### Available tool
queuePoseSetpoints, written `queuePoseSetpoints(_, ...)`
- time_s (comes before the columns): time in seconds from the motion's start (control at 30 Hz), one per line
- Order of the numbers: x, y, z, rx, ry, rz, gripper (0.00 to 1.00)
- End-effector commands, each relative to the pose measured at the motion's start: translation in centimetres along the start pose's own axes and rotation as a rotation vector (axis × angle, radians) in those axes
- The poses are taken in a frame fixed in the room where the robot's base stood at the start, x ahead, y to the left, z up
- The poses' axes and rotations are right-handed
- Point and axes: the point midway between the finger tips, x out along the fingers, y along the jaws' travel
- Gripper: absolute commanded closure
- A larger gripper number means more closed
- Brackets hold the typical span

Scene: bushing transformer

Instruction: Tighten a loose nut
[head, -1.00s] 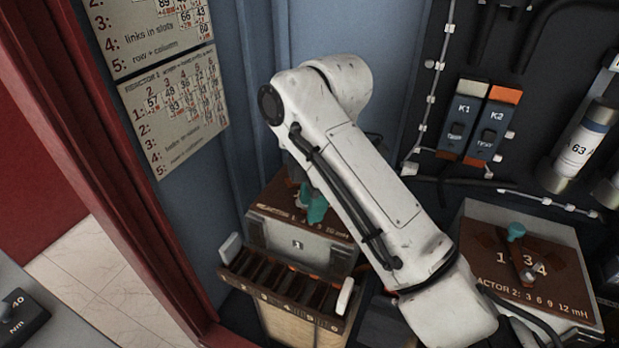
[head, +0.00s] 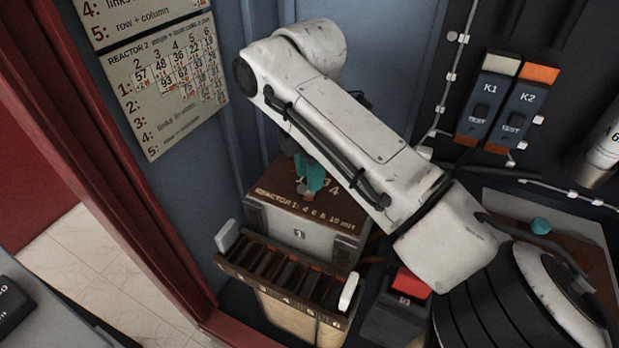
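A second teal nut (head: 541,225) shows on the reactor 2 box (head: 598,258) at the right, which my arm largely covers. I cannot tell from this view which nut is loose.
A slotted rack (head: 283,290) stands in front of reactor 1. A dark box with a red top (head: 412,283) is close under my arm. Switches K1 (head: 487,100) and K2 (head: 523,107) are on the back panel. A red frame edge (head: 130,170) bounds the left; a black block (head: 8,305) lies lower left.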

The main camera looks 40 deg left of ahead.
Motion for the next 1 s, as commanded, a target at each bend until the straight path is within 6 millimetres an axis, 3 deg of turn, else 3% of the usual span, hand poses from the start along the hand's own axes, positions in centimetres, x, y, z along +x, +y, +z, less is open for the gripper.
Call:
queuePoseSetpoints(0.2,1.9,0.0,0.1,0.001,0.000,0.000,0.66)
queuePoseSetpoints(0.53,2.1,0.0,0.0,0.001,0.000,0.001,0.67)
queuePoseSetpoints(0.87,2.1,0.0,0.0,0.001,0.000,0.000,0.98)
queuePoseSetpoints(1.0,2.0,0.0,0.0,0.002,0.001,0.000,1.00)
